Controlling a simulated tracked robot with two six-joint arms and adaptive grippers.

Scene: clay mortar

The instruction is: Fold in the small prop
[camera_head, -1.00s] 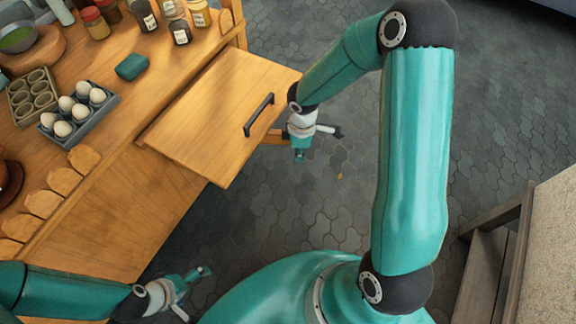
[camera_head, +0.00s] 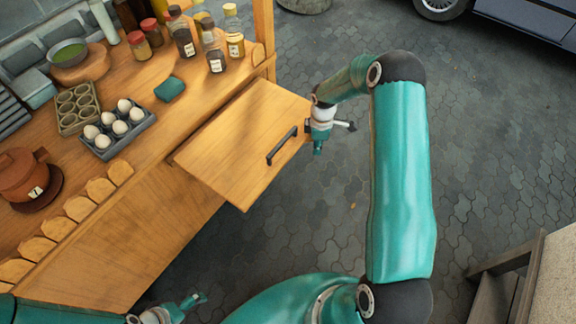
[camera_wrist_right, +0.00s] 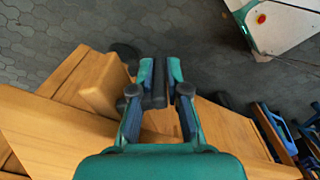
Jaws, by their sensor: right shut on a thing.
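The hinged leaf (camera_head: 235,140) of the wooden cart juts out level, with a dark bar handle (camera_head: 282,146) near its outer edge. My right gripper (camera_head: 318,148) is just beyond the leaf's outer edge, by its upper right corner. In the right wrist view, its fingers (camera_wrist_right: 160,80) are closed close together beside wooden parts under the cart. They are shut on what I take to be the small prop; the fingers hide the held part, and the leaf hides the prop in the head view. My left gripper (camera_head: 190,305) is at the bottom edge, empty, partly cut off, fingers apart.
The cart top holds an egg tray (camera_head: 103,152), a teal cloth (camera_head: 169,89), an orange pot (camera_head: 22,172) and several jars. A wooden frame (camera_head: 497,290) stands at lower right.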

